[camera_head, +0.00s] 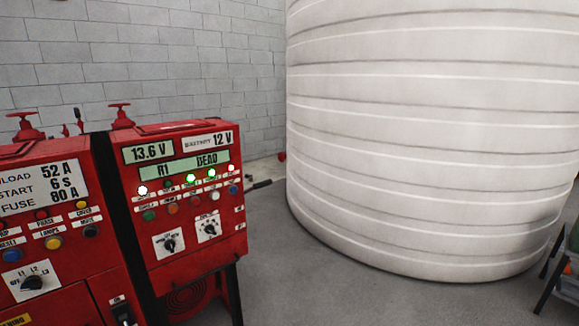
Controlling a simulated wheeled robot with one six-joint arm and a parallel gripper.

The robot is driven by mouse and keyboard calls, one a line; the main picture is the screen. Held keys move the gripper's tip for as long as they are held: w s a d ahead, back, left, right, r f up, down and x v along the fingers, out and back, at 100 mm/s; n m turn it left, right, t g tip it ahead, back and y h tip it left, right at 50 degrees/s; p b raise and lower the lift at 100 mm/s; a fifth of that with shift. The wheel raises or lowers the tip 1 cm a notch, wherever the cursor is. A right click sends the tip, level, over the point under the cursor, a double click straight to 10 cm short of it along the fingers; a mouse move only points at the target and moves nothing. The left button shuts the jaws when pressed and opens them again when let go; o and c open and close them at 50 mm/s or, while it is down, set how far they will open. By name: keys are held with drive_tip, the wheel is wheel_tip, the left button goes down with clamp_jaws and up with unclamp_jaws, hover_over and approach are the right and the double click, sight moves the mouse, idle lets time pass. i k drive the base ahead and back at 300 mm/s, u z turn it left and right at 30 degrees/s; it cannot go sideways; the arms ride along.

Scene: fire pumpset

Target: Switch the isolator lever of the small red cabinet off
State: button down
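Two red cabinets stand at the left of the head view. The right cabinet (190,253) has a slanted top with displays, lit lamps, coloured buttons and two black rotary knobs on white plates. The left cabinet (75,268) is cut off by the picture edge and has a label with amp figures, buttons and a black rotary selector. A black lever-like handle (124,314) shows at the bottom edge, low on the left cabinet's right side, under a small white label. It is partly cut off, and I cannot tell its position. My gripper is not in view.
A large white ribbed tank (430,140) fills the right half. Bare grey floor (330,290) lies between cabinets and tank. Red handwheels (120,115) rise behind the cabinets. A dark-legged stand (555,270) is at the right edge. A grey block wall (200,60) closes the back.

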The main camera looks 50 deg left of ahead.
sight(256, 186)
drive_tip(key=u, duration=0.35)
drive_tip(key=i, duration=1.1)
drive_tip(key=u, duration=1.75)
drive_tip(key=i, duration=0.95)
drive_tip(key=u, duration=0.85)
